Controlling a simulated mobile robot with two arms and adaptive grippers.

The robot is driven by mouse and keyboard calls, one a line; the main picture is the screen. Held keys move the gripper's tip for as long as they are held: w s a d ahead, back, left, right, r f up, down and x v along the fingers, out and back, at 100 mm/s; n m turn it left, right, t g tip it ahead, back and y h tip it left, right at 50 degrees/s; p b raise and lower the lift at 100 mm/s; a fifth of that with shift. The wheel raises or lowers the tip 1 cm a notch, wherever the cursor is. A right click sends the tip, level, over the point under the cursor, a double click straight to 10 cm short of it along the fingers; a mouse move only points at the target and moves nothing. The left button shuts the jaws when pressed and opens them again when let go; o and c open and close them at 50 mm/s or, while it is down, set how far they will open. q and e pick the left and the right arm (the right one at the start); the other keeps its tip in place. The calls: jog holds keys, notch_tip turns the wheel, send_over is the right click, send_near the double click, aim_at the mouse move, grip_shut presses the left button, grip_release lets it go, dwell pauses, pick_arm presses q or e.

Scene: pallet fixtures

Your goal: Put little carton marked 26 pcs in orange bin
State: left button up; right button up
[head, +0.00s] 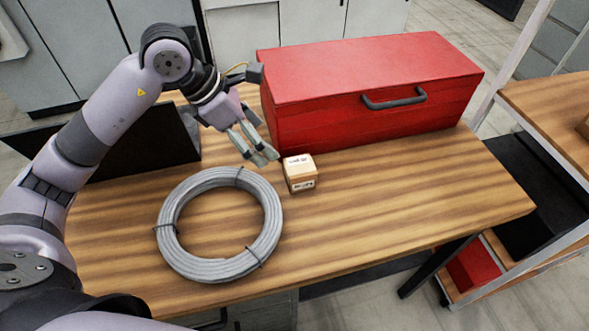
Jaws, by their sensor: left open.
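A little carton (300,174) sits on the wooden table in front of the red toolbox. It is tan with pale labels on its top and front; the print is too small to read. My left gripper (264,156) is open and empty, just left of the carton and slightly above the table, with its fingers pointing down and to the right. It looks apart from the carton. No orange bin is in view. My right gripper is not in view.
A red toolbox (370,95) with a dark handle fills the table's back. A grey cable coil (172,246) lies left of the carton. The wooden table (430,200) is clear on the right. A shelf cart (550,100) stands at the far right.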

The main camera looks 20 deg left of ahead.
aim_at(295, 166)
pick_arm(q)
jog(key=p+x, duration=0.2)
jog(key=x, duration=0.9)
jog(key=shift+d+f+p, duration=0.15)
jog(key=shift+d+p, duration=0.05)
jog(key=shift+p, duration=0.2)
jog(key=p+x, duration=0.2)
jog(key=x, duration=0.2)
jog(key=shift+w, duration=0.25)
jog(key=shift+w+d+f, duration=0.15)
jog(key=shift+d+f, duration=0.05)
jog(key=shift+f, duration=0.35)
jog(key=shift+c, duration=0.4)
jog(key=c, duration=1.2)
jog(key=shift+r, duration=0.1)
jog(key=shift+c, duration=1)
jog(key=shift+r, duration=0.1)
